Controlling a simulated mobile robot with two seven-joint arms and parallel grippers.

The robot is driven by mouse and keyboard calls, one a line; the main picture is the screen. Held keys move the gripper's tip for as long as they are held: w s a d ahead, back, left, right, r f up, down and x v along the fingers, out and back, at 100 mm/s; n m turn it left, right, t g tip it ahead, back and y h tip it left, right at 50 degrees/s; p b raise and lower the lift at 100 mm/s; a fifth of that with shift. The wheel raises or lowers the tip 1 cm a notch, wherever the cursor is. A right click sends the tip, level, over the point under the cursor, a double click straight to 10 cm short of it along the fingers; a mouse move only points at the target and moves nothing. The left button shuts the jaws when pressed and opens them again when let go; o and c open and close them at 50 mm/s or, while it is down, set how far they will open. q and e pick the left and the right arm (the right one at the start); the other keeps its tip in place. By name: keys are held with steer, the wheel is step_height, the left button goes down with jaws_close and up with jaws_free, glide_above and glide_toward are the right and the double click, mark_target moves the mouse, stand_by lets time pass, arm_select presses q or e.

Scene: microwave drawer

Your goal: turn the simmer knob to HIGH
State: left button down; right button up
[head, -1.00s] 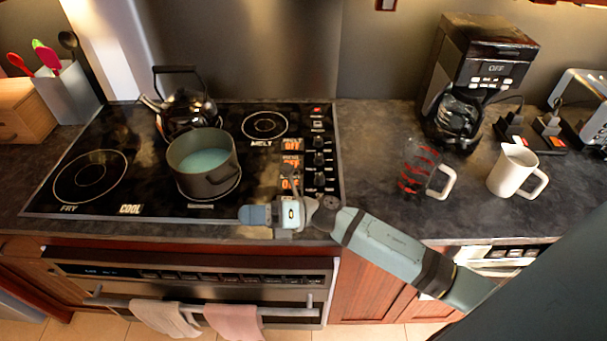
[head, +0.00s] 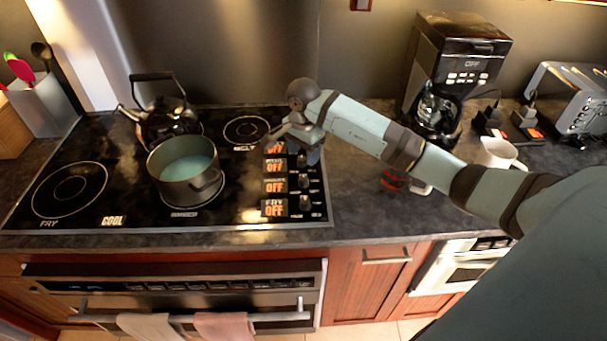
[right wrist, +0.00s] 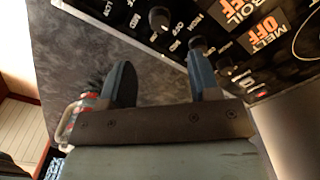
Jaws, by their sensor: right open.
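A column of black knobs (head: 304,181) runs along the right edge of the black cooktop (head: 130,215), beside orange OFF labels (head: 275,186). The front label reads FRY OFF; the other words are small, so I cannot tell for certain which knob is simmer. My right gripper (head: 306,152) is over the rear end of this column, partly hiding the knobs there. In the right wrist view the right gripper (right wrist: 162,82) is open and empty, with one finger close to a knob (right wrist: 158,20) row and the other over the counter. Contact is unclear. My left gripper is not in view.
A pot (head: 188,172) with pale green contents and a kettle (head: 172,122) stand on the cooktop left of the knobs. A coffee maker (head: 458,65), a white mug (head: 498,153) and a toaster (head: 572,98) are at the right. My right arm crosses above the counter (head: 365,215).

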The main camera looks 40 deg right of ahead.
mark_target(304, 178)
step_height(304, 178, down, 9)
steer(key=shift+f+p, duration=0.15)
steer(key=shift+p, duration=0.5)
steer(key=c, duration=0.9)
